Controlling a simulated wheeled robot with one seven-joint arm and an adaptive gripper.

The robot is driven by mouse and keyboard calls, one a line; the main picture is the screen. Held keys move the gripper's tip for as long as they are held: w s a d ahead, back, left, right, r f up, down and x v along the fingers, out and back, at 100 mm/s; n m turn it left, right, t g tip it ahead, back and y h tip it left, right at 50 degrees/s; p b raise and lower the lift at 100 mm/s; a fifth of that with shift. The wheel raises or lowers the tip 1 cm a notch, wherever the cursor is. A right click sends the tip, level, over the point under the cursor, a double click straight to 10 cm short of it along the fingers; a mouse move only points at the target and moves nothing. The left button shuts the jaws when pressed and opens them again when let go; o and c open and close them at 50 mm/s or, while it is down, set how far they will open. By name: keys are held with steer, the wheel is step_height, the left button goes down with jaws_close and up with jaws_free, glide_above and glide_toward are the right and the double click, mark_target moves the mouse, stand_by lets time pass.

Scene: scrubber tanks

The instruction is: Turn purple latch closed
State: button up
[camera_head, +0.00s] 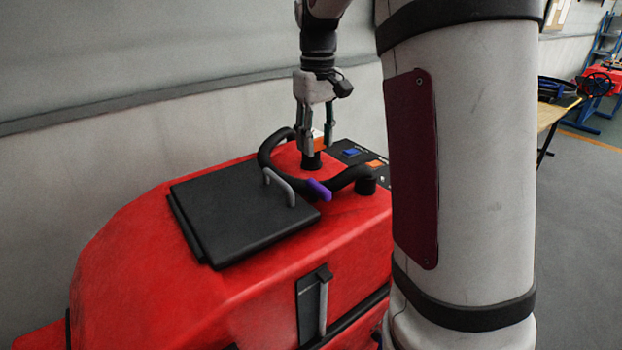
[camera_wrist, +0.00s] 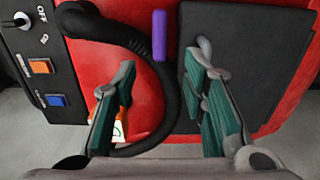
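The purple latch (camera_head: 319,189) is a small bar on top of the red machine, between the black lid's handle and the black hose. In the wrist view the purple latch (camera_wrist: 160,36) stands lengthwise at the top centre, beside the left edge of the lid. My gripper (camera_head: 314,148) points down over the machine, behind the latch in the head view. In the wrist view my gripper (camera_wrist: 163,82) has its two fingers spread well apart with nothing held between them. The latch lies beyond the fingertips, and no contact with it shows.
The red scrubber machine (camera_head: 240,300) carries a black lid (camera_head: 235,210) with a grey handle (camera_head: 280,187). A black hose (camera_wrist: 172,105) curves beneath my fingers. A control panel (camera_wrist: 38,60) has a knob, an orange switch and a blue switch. A wall (camera_head: 180,60) stands behind the machine.

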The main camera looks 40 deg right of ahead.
mark_target(317, 183)
step_height(317, 183, down, 11)
steer(key=shift+r+p, duration=0.1)
steer(key=shift+p, duration=0.75)
jaws_close()
